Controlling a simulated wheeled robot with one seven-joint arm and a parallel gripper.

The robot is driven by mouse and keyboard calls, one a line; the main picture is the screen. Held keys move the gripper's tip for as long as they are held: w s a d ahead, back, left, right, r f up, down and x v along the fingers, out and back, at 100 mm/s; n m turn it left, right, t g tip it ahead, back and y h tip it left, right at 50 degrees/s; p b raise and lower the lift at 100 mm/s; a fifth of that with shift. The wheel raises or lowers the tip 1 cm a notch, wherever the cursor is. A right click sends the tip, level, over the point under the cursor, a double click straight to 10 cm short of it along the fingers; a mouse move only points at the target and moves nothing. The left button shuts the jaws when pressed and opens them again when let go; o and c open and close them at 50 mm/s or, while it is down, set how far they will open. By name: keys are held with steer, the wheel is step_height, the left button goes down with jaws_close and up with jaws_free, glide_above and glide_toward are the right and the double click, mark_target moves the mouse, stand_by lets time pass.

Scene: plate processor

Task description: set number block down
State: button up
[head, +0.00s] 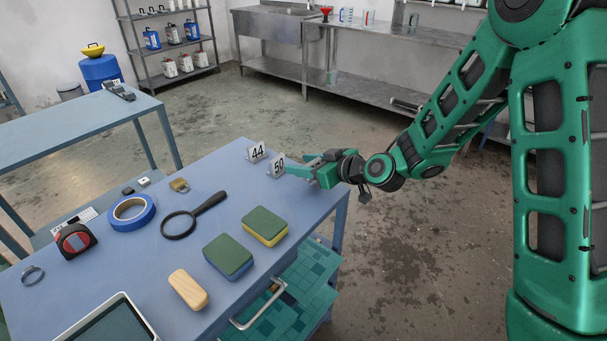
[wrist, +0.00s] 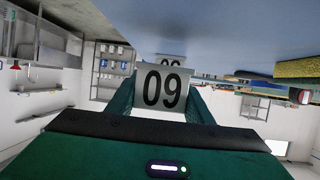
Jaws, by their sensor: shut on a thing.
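My gripper (head: 289,168) reaches in from the right and is shut on this block at the far right end of the blue table (head: 305,186). In the upside-down wrist view, the held block (wrist: 163,87) is between my two green fingers, its digits looking like 09. Its base is close to the tabletop; I cannot tell whether it touches.
Nearby on the table lie a magnifying glass (head: 194,214), a brass padlock (head: 180,185), blue tape (head: 132,210), a tape measure (head: 75,241), two sponges (head: 265,226) (head: 228,256) and a wooden block (head: 188,289).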

steer(key=shift+f, duration=1.6)
steer(key=shift+f, duration=0.15)
steer(key=o, duration=1.1)
steer(key=v, duration=1)
steer(key=shift+d, duration=0.45)
steer(key=shift+s+d+r, duration=0.1)
steer(key=shift+r, duration=0.15)
